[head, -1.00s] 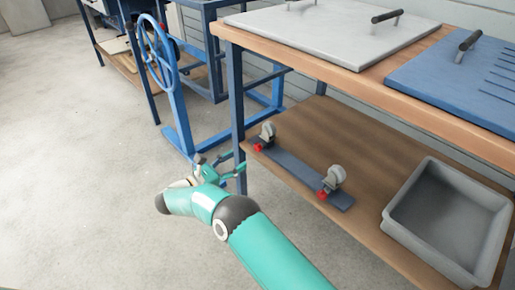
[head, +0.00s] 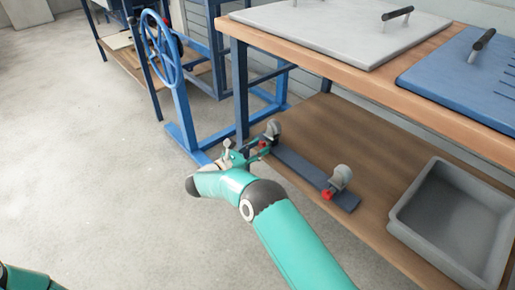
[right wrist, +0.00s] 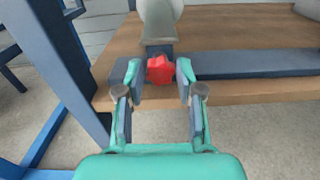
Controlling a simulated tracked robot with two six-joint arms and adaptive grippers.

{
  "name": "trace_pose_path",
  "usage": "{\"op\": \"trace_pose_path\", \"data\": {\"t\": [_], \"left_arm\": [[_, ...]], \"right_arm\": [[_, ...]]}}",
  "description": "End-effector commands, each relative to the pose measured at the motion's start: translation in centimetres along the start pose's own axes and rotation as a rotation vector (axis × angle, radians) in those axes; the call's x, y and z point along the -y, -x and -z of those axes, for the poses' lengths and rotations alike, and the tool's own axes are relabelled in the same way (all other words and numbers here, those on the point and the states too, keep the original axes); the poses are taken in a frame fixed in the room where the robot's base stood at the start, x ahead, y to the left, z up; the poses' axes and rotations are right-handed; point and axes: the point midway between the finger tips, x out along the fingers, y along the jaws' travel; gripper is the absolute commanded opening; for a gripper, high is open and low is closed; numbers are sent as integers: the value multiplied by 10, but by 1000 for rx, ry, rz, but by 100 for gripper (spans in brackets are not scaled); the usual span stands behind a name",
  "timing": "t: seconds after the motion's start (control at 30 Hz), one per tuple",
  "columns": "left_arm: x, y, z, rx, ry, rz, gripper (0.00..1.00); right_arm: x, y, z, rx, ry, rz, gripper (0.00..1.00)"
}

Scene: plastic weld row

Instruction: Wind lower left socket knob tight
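The left red knob (head: 263,143) sits under the left socket (head: 273,129), at the near side of a dark bar on the lower shelf. In the right wrist view this red knob (right wrist: 160,69) is a lobed shape between the fingertips. My right gripper (right wrist: 160,80) is open, one finger on each side of the knob with very small gaps; I cannot tell if either touches. The right gripper also shows at the shelf's left end in the head view (head: 258,151). My left gripper is out of view.
A second socket (head: 341,176) with a red knob (head: 327,194) is at the bar's right end. A grey tray (head: 405,240) stands right on the shelf. A blue table leg (head: 240,90) and blue handwheel frame (head: 183,120) are close left of the right gripper.

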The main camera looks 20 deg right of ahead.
Motion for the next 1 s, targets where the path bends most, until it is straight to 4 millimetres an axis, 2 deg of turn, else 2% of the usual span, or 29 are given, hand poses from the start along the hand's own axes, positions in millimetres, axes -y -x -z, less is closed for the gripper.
{"op": "trace_pose_path", "data": {"t": [0.03,0.17,0.2,0.57,1.0], "left_arm": [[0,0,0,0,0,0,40],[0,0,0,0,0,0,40],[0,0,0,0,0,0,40],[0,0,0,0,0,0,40],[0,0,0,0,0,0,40]], "right_arm": [[0,0,0,0,0,-1,23],[0,1,0,0,0,-1,1],[0,1,0,0,0,-1,0],[-1,1,0,0,57,-2,0],[-2,2,0,0,354,-4,0]]}}
